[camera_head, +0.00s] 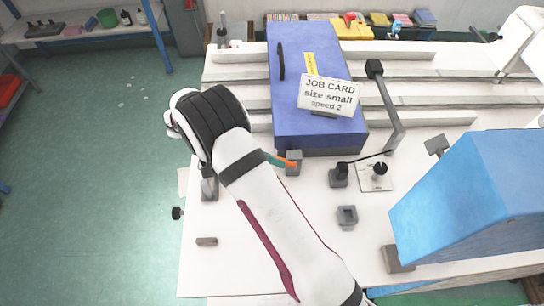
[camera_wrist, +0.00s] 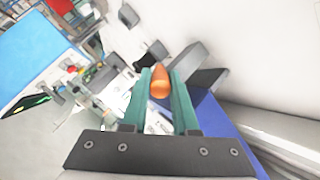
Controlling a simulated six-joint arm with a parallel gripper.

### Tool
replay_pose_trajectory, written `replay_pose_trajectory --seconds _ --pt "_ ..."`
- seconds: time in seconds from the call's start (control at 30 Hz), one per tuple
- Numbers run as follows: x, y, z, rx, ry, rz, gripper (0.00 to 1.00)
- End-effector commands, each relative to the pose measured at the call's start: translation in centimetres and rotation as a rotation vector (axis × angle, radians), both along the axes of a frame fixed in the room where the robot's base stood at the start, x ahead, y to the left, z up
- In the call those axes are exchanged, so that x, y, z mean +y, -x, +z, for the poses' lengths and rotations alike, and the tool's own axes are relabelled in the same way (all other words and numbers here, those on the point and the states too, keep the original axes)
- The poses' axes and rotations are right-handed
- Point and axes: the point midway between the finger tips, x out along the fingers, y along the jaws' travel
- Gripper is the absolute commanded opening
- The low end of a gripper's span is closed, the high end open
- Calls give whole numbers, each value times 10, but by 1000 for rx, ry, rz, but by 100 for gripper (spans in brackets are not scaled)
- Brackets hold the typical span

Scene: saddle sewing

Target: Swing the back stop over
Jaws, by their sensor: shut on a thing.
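My gripper (camera_head: 279,160) reaches in beside the front edge of the blue case (camera_head: 310,85). Its teal fingers are shut on an orange handle (camera_head: 292,164), which also shows between the fingertips in the wrist view (camera_wrist: 160,84). A small grey block (camera_head: 294,156) stands at the orange handle, close to the case's front edge; I take this to be the back stop, though nothing labels it. My arm and fingers hide part of the handle. I cannot tell how the handle joins the block.
A job card (camera_head: 329,95) reading "size small, speed 2" stands on the case. A grey bent arm (camera_head: 388,105) is right of it. The front left table is mostly clear.

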Motion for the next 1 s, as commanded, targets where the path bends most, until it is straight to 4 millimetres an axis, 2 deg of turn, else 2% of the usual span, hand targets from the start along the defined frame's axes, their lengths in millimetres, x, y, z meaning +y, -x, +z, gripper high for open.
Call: replay_pose_trajectory --seconds 0.27,0.3,0.43,0.77,0.87,1.0 --pt "0 0 -1 1 -1 2 0" --pt "-1 0 -1 3 -1 1 34" --pt "0 0 -1 2 -2 1 57" --pt "4 -1 2 -1 -2 2 57" --pt "17 -3 10 -2 -3 2 57" --pt "48 -7 30 -4 -4 3 57"
